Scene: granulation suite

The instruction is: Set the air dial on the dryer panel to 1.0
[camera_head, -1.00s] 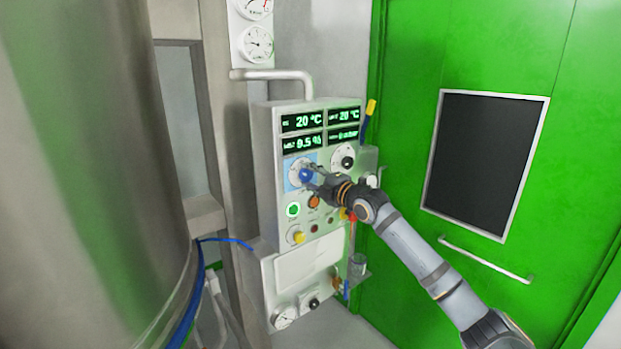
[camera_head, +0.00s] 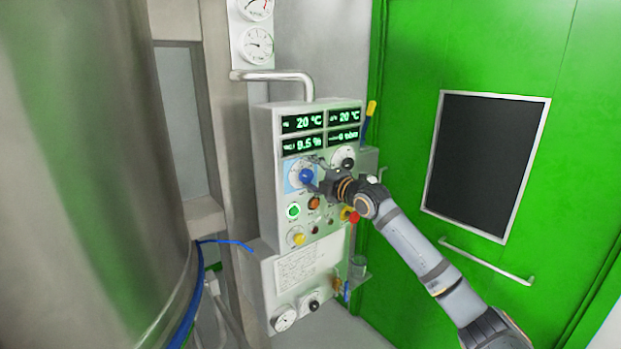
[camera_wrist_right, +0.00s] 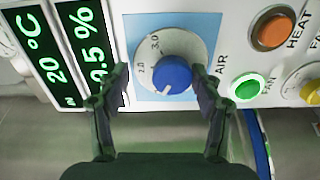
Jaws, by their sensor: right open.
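The air dial is a blue knob (camera_head: 306,176) on a light-blue square of the dryer panel (camera_head: 265,150). In the right wrist view the blue knob (camera_wrist_right: 171,74) has a white pointer mark toward the lower left, and its round white scale shows 2.0 and 3.0. The word AIR stands beside it. My right gripper (camera_head: 317,173) is at the dial, and in the wrist view its open fingers (camera_wrist_right: 160,76) stand on either side of the knob with gaps. Part of the scale's lower side is hidden by the knob. My left gripper is not in view.
Green displays (camera_head: 320,130) sit above the dial. Another dial (camera_head: 344,158) is to its right. A green button (camera_head: 292,211), an orange button (camera_head: 314,203) and a yellow knob (camera_head: 297,239) are below. A steel vessel (camera_head: 95,180) stands left; a green door (camera_head: 410,70) is right.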

